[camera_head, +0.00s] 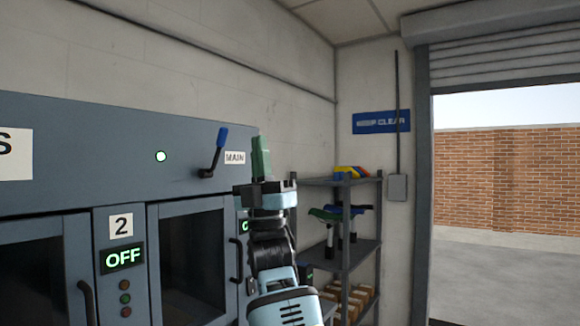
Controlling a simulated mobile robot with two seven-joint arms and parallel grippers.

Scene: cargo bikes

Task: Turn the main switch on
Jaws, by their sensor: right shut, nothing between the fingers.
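The main switch (217,152) is a lever with a blue grip on the upper panel of the grey cabinet. Its lever points up, leaning slightly right, from a dark pivot. A white MAIN label (235,158) is just right of it, and a round green light (160,156) glows to its left. My right gripper (260,146) is shut and empty, its greenish fingers pointing up. In the picture it is right of the lever and the label, apart from the lever. My left gripper is not in view.
The grey cabinet (90,140) has dark-windowed doors with handles (87,302) and a lit OFF sign (123,257) under number 2. A metal shelf rack (345,252) with goods stands behind my right arm. An open roller-door bay is at the right.

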